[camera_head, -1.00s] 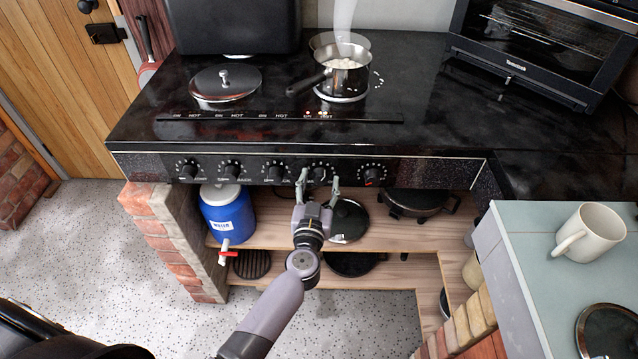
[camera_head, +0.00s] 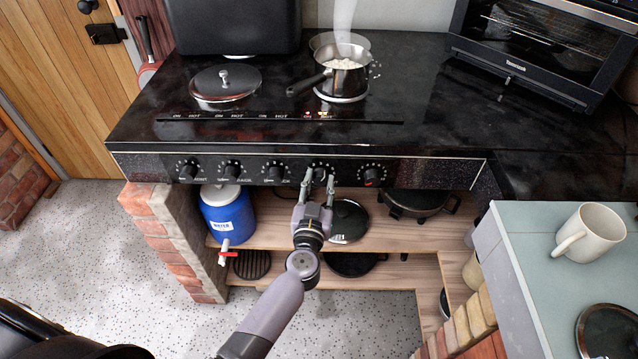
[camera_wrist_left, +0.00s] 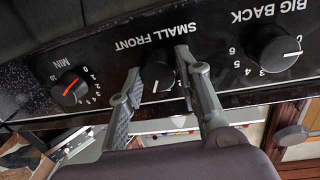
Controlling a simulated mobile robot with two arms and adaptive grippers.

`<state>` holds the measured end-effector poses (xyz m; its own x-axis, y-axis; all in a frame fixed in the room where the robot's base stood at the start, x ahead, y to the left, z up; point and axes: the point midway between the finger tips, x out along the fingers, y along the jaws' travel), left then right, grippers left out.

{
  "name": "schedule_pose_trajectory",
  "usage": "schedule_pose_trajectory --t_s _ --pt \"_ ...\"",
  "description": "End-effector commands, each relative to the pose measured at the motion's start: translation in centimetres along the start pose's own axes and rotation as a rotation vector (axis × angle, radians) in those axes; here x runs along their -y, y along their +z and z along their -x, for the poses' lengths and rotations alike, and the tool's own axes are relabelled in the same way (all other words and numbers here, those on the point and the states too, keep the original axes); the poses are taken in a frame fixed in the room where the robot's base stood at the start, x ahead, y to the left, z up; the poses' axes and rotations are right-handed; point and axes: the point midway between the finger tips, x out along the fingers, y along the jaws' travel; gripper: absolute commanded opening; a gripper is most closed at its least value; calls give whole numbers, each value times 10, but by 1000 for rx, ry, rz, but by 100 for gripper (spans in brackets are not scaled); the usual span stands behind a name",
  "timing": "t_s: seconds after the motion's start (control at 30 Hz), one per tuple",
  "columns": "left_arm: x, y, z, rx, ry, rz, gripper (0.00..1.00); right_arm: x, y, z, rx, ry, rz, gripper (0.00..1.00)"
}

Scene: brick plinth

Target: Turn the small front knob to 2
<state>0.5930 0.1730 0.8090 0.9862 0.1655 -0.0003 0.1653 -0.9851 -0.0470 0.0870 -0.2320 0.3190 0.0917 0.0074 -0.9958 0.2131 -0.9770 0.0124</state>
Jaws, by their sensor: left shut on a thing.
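The small front knob (camera_wrist_left: 161,74) is a dark round knob with a light pointer line. In the left wrist view it sits under the upside-down label "SMALL FRONT". In the head view it is the fourth knob (camera_head: 319,167) from the left on the cooker's front panel, partly covered by my fingers. My left gripper (camera_head: 319,174) reaches up to it from below and is shut on it, one finger on each side. In the wrist view the gripper (camera_wrist_left: 166,70) hides part of the dial, and I cannot read its setting. My right gripper is not in view.
The big back knob (camera_wrist_left: 273,48) and a red-marked MIN knob (camera_wrist_left: 70,88) flank it. Above, a steaming saucepan (camera_head: 345,76) stands on the black hob (camera_head: 430,85). Below are wooden shelves (camera_head: 395,236) with a blue water container (camera_head: 228,214). A counter with a mug (camera_head: 592,232) stands right.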

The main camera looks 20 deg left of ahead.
Motion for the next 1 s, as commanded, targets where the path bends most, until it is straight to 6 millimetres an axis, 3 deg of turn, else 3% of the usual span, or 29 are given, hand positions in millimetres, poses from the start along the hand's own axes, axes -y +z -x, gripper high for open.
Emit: schedule_pose_trajectory --t_s 0.37,1.0 --pt "0 1 0 -19 -1 161 4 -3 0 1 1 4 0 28" --pt "0 4 0 -86 -6 738 4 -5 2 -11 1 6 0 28"
